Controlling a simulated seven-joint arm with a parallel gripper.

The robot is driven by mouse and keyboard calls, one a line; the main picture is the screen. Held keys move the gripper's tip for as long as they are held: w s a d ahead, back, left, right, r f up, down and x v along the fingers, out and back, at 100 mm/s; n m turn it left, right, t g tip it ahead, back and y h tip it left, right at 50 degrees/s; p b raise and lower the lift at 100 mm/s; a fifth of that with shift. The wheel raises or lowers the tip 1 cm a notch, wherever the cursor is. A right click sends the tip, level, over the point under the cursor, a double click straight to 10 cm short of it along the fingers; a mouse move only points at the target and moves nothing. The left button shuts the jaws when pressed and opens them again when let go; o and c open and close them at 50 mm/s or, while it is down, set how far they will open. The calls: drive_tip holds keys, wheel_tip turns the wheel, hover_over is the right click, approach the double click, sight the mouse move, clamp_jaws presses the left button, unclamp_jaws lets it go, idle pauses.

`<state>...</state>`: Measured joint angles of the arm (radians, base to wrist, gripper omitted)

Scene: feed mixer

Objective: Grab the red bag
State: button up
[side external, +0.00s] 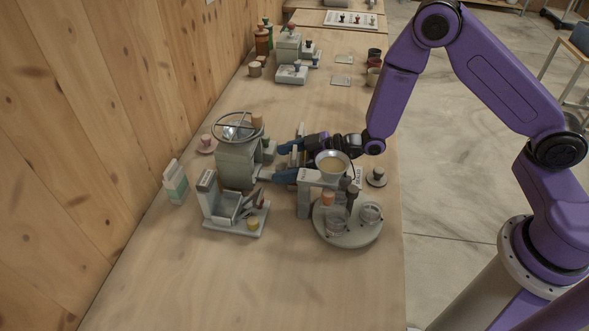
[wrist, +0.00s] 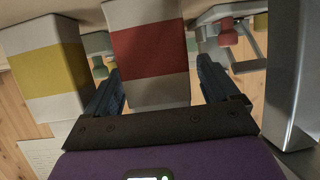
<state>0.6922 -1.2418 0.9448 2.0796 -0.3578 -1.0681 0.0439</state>
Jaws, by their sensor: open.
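The red bag (wrist: 150,50) is a white block-shaped bag with a broad red band, in the upper middle of the wrist view. My gripper (wrist: 161,66) is open, with one dark blue finger on each side of the bag. I cannot tell whether either finger touches it. In the side view my gripper (side external: 284,161) reaches left, low over the table, between the grey-green machine and the funnel stand. I cannot make out the red bag in that view.
A yellow-banded white bag (wrist: 45,70) stands close left of the red one. In the side view, the grey-green machine (side external: 236,165) with a wheel on top and the funnel stand (side external: 304,200) crowd my gripper. The table's near part (side external: 250,285) is clear.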

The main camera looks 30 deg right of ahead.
drive_tip(key=shift+c, duration=0.3)
drive_tip(key=c, duration=1)
drive_tip(key=shift+r, duration=0.15)
drive_tip(key=shift+c, duration=0.2)
